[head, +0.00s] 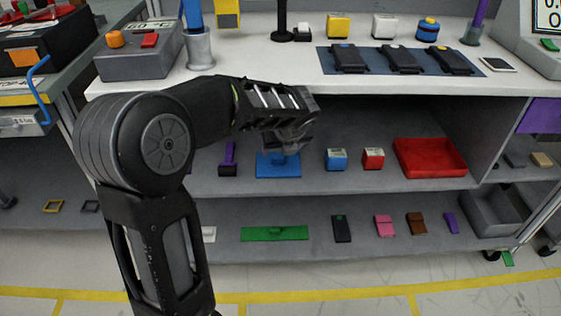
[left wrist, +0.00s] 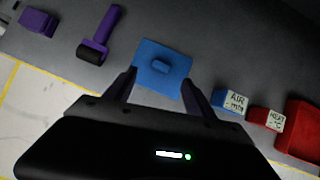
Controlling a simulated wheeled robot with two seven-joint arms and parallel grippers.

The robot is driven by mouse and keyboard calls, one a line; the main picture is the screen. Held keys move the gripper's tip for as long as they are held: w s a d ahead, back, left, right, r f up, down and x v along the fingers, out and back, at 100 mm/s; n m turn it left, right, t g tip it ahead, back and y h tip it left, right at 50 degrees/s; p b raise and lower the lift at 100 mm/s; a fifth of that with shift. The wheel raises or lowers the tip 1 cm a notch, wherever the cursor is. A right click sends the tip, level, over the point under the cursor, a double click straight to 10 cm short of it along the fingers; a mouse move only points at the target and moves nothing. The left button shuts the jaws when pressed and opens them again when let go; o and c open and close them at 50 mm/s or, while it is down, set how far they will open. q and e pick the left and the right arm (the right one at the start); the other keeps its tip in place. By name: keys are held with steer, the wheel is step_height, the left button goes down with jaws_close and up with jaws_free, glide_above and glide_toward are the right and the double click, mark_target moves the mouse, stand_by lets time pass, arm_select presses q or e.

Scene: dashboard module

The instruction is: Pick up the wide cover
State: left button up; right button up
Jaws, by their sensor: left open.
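A blue flat plate with a small raised grip (head: 278,171) lies on the middle shelf; it also shows whole in the left wrist view (left wrist: 150,50). A longer green plate with a raised grip (head: 262,235) lies on the lower shelf; I cannot tell from the frames which of the two is the wide cover. My left gripper (head: 291,145) is open over the blue plate and hides its far part in the head view. In the left wrist view its fingers (left wrist: 160,78) point at the plate, apart on either side of the grip. My right gripper is not in view.
The white worktop (head: 260,60) overhangs the shelf. Several small items lie on the lower shelf.

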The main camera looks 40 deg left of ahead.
mark_target(278, 157)
arm_select(q)
steer(key=shift+b+x, duration=0.45)
steer(key=shift+x, duration=0.55)
steer(key=shift+w+a+f, duration=0.1)
steer(key=shift+w+f, duration=0.05)
steer(key=shift+f, duration=0.1)
steer(key=shift+f, duration=0.1)
steer(key=b+x, duration=0.2)
steer(key=x, duration=0.2)
steer(key=shift+w+f, duration=0.15)
steer(key=shift+f, duration=0.1)
steer(key=shift+w+a+f, duration=0.15)
steer(key=shift+w+f, duration=0.05)
steer(key=shift+c, duration=0.3)
jaws_close()
